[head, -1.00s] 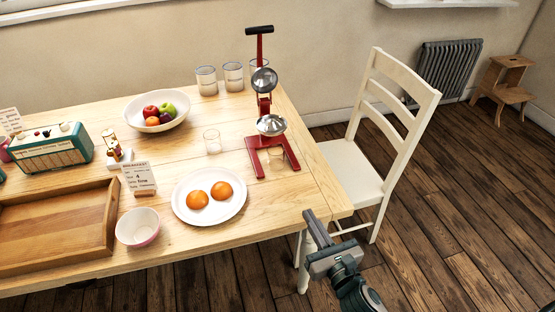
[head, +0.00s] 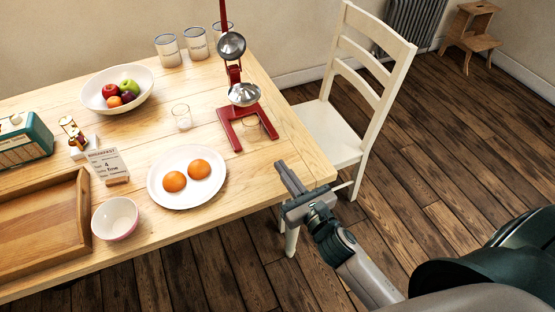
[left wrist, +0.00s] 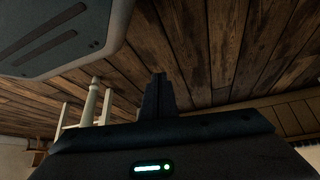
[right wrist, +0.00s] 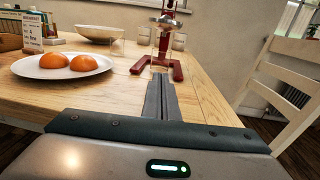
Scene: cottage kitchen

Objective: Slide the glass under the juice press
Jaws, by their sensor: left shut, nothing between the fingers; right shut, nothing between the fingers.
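The red juice press (head: 237,124) stands near the right end of the table, with its metal cup above a forked base. A small clear glass (head: 251,121) shows between the legs of the base, under or just in front of the cup; I cannot tell which. Another clear glass (head: 182,118) stands left of the press. My right gripper (head: 287,176) is shut and empty at the table's near right corner, in front of the press and apart from it. It also shows in the right wrist view (right wrist: 160,80). My left gripper (left wrist: 158,88) is shut and empty, facing the wood floor.
A white plate (head: 153,188) with two orange halves lies left of my right gripper. A pink-white bowl (head: 115,218), wooden tray (head: 84,215), menu card (head: 108,165) and fruit bowl (head: 92,98) are further left. Canisters (head: 196,42) stand behind. A white chair (head: 335,130) is at the right.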

